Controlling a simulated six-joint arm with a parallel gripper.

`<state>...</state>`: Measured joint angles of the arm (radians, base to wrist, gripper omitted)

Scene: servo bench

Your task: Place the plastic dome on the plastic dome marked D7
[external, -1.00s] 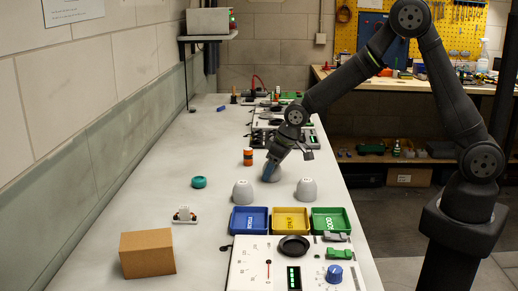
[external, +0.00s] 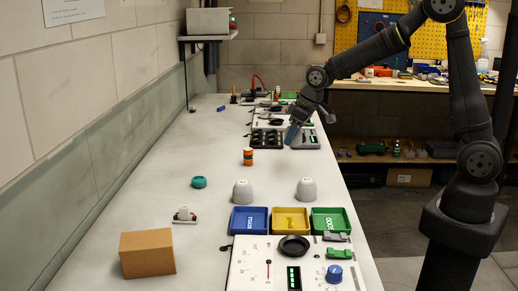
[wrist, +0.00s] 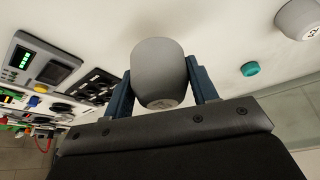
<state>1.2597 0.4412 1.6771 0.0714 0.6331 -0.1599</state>
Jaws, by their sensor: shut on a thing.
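My gripper (external: 292,134) is raised above the bench near the dark tray-like panel. In the wrist view its blue fingers are shut on a grey plastic dome (wrist: 158,68), one finger on each side. The held dome is hard to make out in the external view. Two other pale grey domes stand apart on the bench, a left dome (external: 243,193) and a right dome (external: 306,191), behind the coloured bins. Both have small dark marks on top, too small to read. One standing dome (wrist: 299,17) also shows at the wrist view's upper right corner.
Blue (external: 249,220), yellow (external: 290,220) and green (external: 330,220) bins stand in front of the domes. The bench between the orange bottle and the domes is clear.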

